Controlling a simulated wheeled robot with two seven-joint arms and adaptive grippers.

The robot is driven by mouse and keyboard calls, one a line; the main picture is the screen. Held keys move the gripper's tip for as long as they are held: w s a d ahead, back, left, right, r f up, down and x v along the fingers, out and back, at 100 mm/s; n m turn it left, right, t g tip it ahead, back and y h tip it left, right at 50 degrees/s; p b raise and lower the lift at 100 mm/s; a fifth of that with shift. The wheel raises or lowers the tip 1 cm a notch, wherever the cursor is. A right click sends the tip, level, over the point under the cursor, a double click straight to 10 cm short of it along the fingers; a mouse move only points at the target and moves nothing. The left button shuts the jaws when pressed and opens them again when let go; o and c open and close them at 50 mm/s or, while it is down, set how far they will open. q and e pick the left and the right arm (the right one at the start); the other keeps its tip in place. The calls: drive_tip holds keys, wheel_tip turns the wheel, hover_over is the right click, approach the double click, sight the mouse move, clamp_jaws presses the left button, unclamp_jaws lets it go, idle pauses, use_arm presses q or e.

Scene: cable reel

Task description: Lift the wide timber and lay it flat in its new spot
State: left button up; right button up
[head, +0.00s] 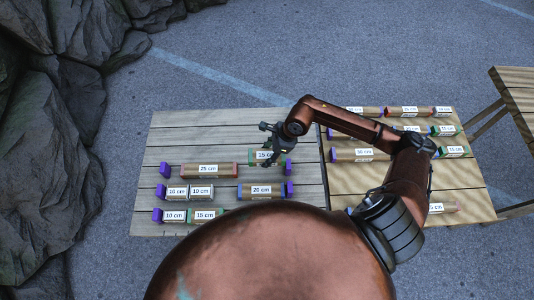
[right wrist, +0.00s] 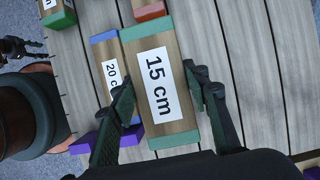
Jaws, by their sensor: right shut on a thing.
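My right gripper (head: 272,148) is over the right part of the grey slatted table. It is shut on a timber labelled 15 cm (head: 263,156) with green ends. In the right wrist view the gripper (right wrist: 160,78) has one finger on each long side of this timber (right wrist: 158,112), whose label faces the camera. It looks level, and wider than the 20 cm timber beside it. Whether it touches the table is unclear. A dark gripper-like shape (right wrist: 15,47), perhaps my left gripper, shows at the edge of the right wrist view; its jaws are too small to read.
On the grey table (head: 195,125) lie a 25 cm timber (head: 208,169), a 20 cm timber (head: 262,190) and several shorter ones between purple blocks (head: 165,170). The brown table (head: 470,190) at right holds more labelled timbers. The grey table's back strip is clear. Rocks stand at left.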

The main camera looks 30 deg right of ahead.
use_arm(q)
wheel_tip(320, 180, down, 6)
drive_tip(key=s+b, duration=0.2)
drive_tip(key=b, duration=0.4)
drive_tip(key=shift+s, duration=0.35)
use_arm(e)
drive_tip(key=shift+f, duration=5.15)
use_arm(q)
drive_tip(key=shift+s+f+g+b, duration=0.25)
drive_tip(key=shift+f+g+b, duration=0.05)
drive_tip(key=shift+f+b, duration=0.35)
use_arm(e)
drive_tip(key=shift+f, duration=0.9)
drive_tip(key=o, duration=1.4)
drive_tip(key=shift+c, duration=0.2)
use_arm(q)
drive_tip(key=shift+a, duration=0.1)
use_arm(e)
drive_tip(key=v, duration=1.2)
